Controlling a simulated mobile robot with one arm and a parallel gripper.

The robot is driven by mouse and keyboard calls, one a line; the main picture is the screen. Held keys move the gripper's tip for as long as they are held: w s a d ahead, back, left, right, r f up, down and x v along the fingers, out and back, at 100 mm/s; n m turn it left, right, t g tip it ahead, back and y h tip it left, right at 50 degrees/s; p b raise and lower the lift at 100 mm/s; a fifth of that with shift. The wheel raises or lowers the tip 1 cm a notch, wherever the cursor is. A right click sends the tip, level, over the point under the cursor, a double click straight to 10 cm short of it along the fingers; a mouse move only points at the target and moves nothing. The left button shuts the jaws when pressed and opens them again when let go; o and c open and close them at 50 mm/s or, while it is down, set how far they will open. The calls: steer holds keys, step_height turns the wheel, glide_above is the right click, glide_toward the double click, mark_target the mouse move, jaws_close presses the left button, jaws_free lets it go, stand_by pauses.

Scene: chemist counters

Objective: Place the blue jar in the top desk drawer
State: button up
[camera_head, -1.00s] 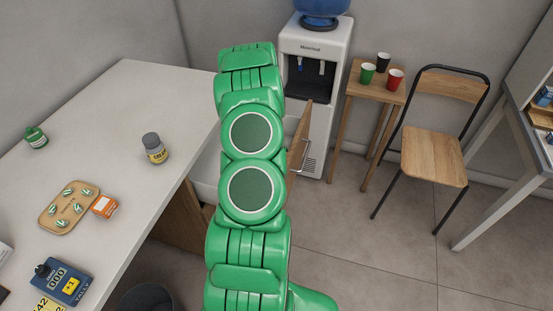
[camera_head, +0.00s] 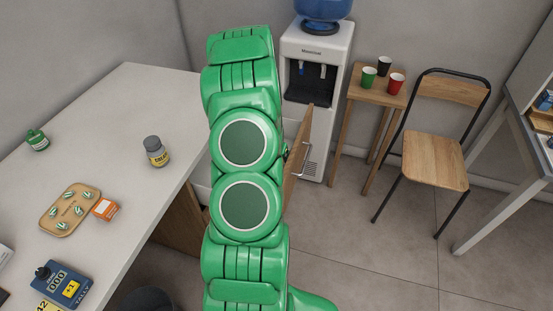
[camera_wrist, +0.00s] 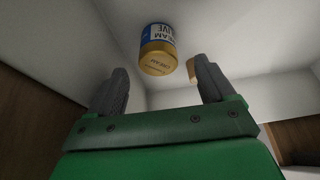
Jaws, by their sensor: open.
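The blue jar (camera_wrist: 158,48) has a blue and white label and a gold end turned toward me. In the wrist view it is inside a white-walled space that looks like the drawer's interior (camera_wrist: 245,35). My gripper (camera_wrist: 163,78) is open, its two grey fingers spread below the jar in the picture; the jar appears just beyond the fingertips, clear of them. In the head view the open drawer's wooden front (camera_head: 299,160) shows right of my arm. My arm hides most of the drawer, my gripper and the jar there.
The white desk (camera_head: 120,100) bears a grey jar with a yellow label (camera_head: 155,152), a green bottle (camera_head: 37,140), a wooden tray (camera_head: 50,226), an orange box (camera_head: 105,209) and a tally counter (camera_head: 64,284). A water dispenser (camera_head: 311,100), cup stool (camera_head: 366,93) and chair (camera_head: 437,160) stand beyond.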

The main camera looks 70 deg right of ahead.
steer(key=shift+v, duration=2.6)
